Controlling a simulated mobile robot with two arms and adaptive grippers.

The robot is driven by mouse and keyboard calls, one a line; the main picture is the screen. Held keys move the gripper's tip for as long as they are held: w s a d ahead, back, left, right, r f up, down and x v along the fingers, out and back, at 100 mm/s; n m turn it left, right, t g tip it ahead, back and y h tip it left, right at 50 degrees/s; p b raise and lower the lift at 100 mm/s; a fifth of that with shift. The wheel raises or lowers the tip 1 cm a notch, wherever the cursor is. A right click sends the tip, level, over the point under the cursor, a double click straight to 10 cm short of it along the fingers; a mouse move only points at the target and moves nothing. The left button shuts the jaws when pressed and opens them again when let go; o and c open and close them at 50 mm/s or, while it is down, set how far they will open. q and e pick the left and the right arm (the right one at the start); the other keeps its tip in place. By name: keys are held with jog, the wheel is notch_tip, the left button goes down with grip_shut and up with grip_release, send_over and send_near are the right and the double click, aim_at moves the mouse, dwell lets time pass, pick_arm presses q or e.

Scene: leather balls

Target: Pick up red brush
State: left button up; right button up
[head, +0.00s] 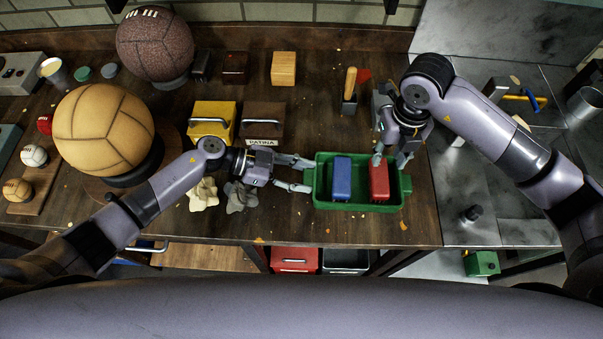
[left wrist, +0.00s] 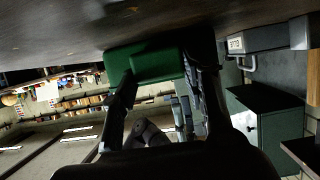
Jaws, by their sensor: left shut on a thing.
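The red brush (head: 379,181) lies in the right half of a green tray (head: 360,206), beside a blue brush (head: 342,179). My left gripper (head: 311,176) is at the tray's left end and is shut on the tray. The left wrist view shows the green tray (left wrist: 150,62) at the fingertips, with no brush visible there. My right gripper (head: 390,160) is above the tray's far right corner, close to the red brush's far end. Its fingers look apart, with nothing seen between them. Contact with the brush cannot be made out.
The tray stands near the wooden bench's front edge. Yellow (head: 211,121) and brown (head: 262,124) boxes stand to its left. A wooden-handled tool in a holder (head: 350,90) stands behind it. A tan leather ball (head: 104,130) and a dark ball (head: 155,45) are at the left.

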pick_arm(q)
grip_shut()
pick_arm(e)
jog(key=shift+o, duration=0.6)
